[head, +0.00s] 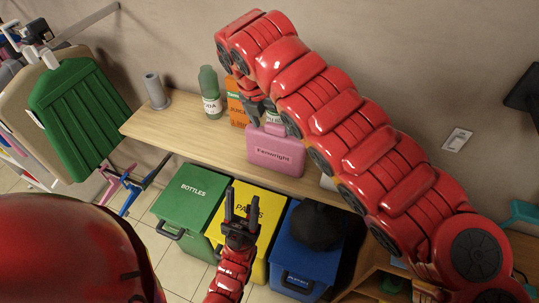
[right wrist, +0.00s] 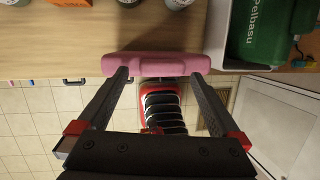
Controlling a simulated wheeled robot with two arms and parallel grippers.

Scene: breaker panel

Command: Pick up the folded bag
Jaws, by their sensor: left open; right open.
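No item is clearly labelled as the folded bag. A green item lettered "Pelbasu" (right wrist: 264,35) lies in a white tray (right wrist: 222,40) at the right of the right wrist view; whether it is a folded bag I cannot tell. A pink "Kenwright" case (head: 276,152) stands on the wooden shelf; it also shows in the right wrist view (right wrist: 155,64). My right gripper (head: 258,108) is open above the pink case, its fingertips (right wrist: 158,78) close to the case's edge. My left gripper (head: 242,206) is open and empty, in front of the yellow bin.
A green bottle (head: 210,92) and orange carton (head: 236,105) stand behind the case on the shelf (head: 180,132). Below are green (head: 192,205), yellow (head: 268,225) and blue (head: 300,265) bins, a black sack (head: 315,226) on the blue one.

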